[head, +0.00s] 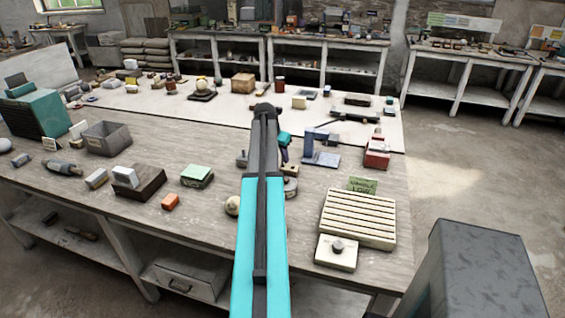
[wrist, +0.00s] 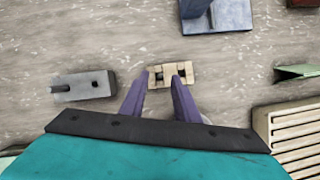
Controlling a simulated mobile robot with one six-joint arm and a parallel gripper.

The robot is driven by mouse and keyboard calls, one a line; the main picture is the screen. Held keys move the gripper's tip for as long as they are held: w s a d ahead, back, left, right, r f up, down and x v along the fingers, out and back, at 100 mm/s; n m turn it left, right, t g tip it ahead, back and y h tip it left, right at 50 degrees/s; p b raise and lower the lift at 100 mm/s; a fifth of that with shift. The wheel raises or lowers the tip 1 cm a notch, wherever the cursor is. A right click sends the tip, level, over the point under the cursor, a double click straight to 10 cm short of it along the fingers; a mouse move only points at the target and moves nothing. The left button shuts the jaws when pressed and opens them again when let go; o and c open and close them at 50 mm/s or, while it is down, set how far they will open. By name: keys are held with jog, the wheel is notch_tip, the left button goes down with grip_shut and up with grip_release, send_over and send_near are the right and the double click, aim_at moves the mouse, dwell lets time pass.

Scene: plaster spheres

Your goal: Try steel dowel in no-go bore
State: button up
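In the wrist view, a small beige block (wrist: 171,82) with two dark bores lies on the bench just beyond my fingertips. My gripper (wrist: 163,78) points down over the beige block. Its two purple fingers are apart, and I see nothing held between them. Which bore is the no-go one cannot be read. In the head view my arm hides most of this area.
A slatted cream rack (head: 358,217) stands to the right, with a green card (head: 362,185) behind it. A blue-grey stand (head: 320,150) is beyond. A cream block with a knob (head: 336,252) is near the front edge. Boxes and a grey bin (head: 107,138) are on the left.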

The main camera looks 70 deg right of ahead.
aim_at(282, 163)
jog(key=shift+x, duration=1.2)
grip_shut()
